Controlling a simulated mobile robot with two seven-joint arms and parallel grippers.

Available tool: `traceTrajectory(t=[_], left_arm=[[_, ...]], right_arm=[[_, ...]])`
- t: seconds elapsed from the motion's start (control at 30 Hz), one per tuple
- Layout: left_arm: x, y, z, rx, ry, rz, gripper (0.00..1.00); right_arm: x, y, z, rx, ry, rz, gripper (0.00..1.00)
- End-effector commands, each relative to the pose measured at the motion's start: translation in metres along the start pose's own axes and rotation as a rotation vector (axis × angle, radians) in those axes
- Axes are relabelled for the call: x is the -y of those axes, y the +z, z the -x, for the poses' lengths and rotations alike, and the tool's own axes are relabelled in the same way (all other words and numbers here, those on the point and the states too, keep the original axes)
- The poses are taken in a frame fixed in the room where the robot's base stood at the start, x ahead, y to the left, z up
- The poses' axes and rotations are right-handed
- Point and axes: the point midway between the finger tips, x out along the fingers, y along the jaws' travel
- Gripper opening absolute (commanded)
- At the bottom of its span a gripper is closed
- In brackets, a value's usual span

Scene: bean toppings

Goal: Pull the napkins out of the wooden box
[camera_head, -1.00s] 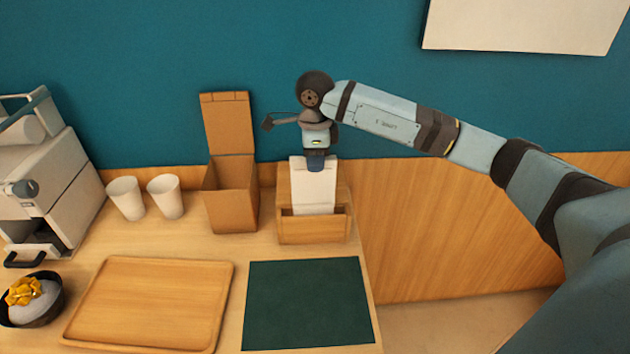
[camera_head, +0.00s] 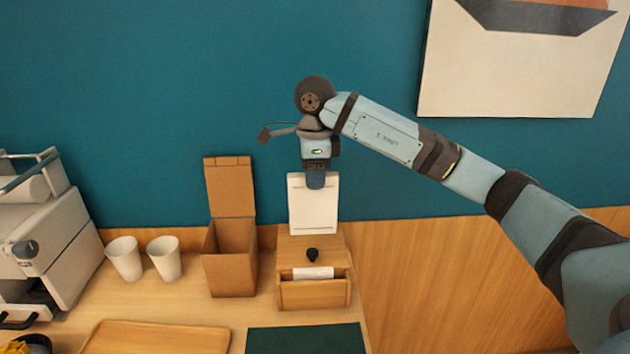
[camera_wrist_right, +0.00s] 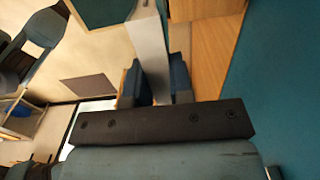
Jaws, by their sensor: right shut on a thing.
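The wooden box (camera_head: 341,292) stands on the counter against the wall, with a small black knob (camera_head: 312,255) on its top. More white napkin (camera_head: 313,273) shows in its front slot. My right gripper (camera_head: 315,180) is shut on a flat white napkin (camera_head: 312,212) and holds it upright, above and behind the box's top. The napkin's lower edge looks clear of the front slot. In the right wrist view, the napkin (camera_wrist_right: 149,52) runs between the dark blue fingers (camera_wrist_right: 157,88). My left gripper is not in view.
An open cardboard box (camera_head: 229,262) stands just left of the wooden box. Two white cups (camera_head: 124,259) and a coffee machine (camera_head: 50,235) are further left. A wooden tray (camera_head: 155,338) and a dark green mat (camera_head: 305,339) lie in front. A picture (camera_head: 520,80) hangs at upper right.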

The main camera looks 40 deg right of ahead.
Motion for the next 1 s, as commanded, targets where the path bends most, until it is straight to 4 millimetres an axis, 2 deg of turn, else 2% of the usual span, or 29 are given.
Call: traceTrajectory(t=[0.03,1.0], left_arm=[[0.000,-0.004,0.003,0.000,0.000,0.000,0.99],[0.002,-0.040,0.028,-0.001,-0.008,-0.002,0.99]], right_arm=[[0.000,0.000,0.007,0.001,-0.001,0.000,0.00],[0.000,0.000,0.085,0.001,-0.001,0.000,0.00]])
